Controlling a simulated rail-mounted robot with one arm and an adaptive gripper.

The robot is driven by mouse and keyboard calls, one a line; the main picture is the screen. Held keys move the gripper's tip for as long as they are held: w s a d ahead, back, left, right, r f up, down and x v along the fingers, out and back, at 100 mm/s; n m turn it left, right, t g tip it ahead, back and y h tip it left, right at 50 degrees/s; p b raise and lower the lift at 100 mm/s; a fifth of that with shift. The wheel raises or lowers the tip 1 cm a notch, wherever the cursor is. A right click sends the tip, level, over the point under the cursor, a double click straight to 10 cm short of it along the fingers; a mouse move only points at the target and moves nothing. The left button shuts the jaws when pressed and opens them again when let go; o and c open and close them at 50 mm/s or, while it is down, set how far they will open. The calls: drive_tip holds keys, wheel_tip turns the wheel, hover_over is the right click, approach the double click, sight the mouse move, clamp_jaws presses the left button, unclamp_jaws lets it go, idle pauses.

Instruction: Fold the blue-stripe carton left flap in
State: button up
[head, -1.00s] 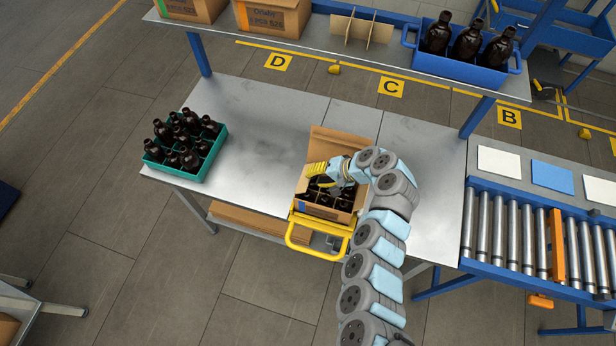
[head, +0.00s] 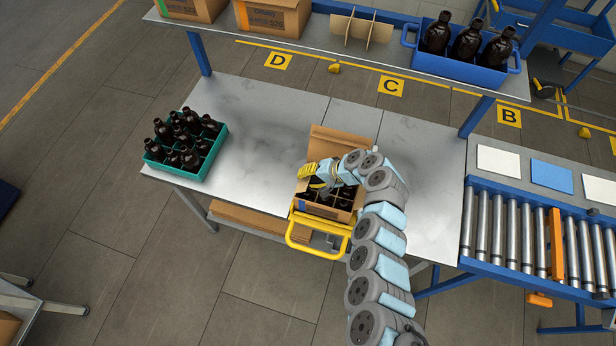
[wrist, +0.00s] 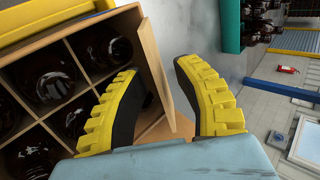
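The open brown carton (head: 322,211) with a small blue mark on its front stands at the front of the metal table. Dark bottles stand in its divided cells, and they also fill the left of the wrist view (wrist: 50,75). A tall flap (head: 342,145) stands up at its back. My gripper (head: 312,176) is over the carton's left edge. In the wrist view its yellow fingers (wrist: 160,105) are apart, with a tan carton panel, seemingly the left flap (wrist: 157,75), between them. I cannot see either finger clearly pressing on it.
A green crate of bottles (head: 210,165) stands at the table's left, with bare tabletop between. A yellow handle frame (head: 318,252) is in front of the carton. A shelf with boxes and a blue bottle crate (head: 465,72) is above. A roller conveyor (head: 540,240) is at the right.

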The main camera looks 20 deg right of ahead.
clamp_jaws()
drive_tip(key=shift+f+b, duration=0.15)
drive_tip(key=shift+b, duration=0.15)
drive_tip(key=shift+d+f+b, duration=0.1)
drive_tip(key=shift+f+b, duration=0.25)
drive_tip(key=shift+b, duration=0.65)
drive_tip(key=b, duration=0.2)
drive_tip(key=t+y+b, duration=0.1)
drive_tip(key=b, duration=0.1)
drive_tip(key=shift+s+d+f+y+b, duration=0.15)
drive_tip(key=shift+f+y+b, duration=0.05)
drive_tip(key=shift+y+b, duration=0.15)
drive_tip(key=shift+r+t+y+b, duration=0.1)
drive_tip(key=shift+t+y+b, duration=0.25)
drive_tip(key=shift+b, duration=0.45)
drive_tip(key=shift+r, duration=0.15)
